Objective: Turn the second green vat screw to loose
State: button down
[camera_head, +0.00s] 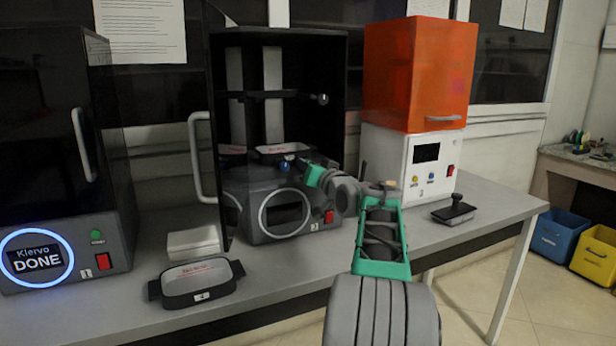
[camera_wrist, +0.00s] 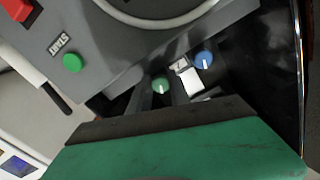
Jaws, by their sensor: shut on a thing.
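A white mark on the screw points down in that picture. A blue knob (camera_wrist: 204,60) with a white mark sits to its right, beside a small white label (camera_wrist: 190,80). My gripper covers the green screw in the head view.
Printer 1 (camera_head: 60,200), reading DONE, stands at left. A loose dark tray (camera_head: 200,283) and white stack (camera_head: 194,243) lie on the bench. A white machine (camera_head: 410,160) with an orange cover (camera_head: 417,75) stands at right, near a black stamp-like object (camera_head: 455,210).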

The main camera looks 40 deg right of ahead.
jog(key=shift+f+n+b, duration=0.15)
jog(key=shift+n+b, duration=0.55)
jog(key=shift+n, duration=0.4)
jog(key=c, duration=1.2)
grip_release()
jog(key=shift+c, duration=0.2)
jog(key=v, duration=0.7)
jog(key=shift+s, duration=0.4)
jog(key=shift+a, duration=0.15)
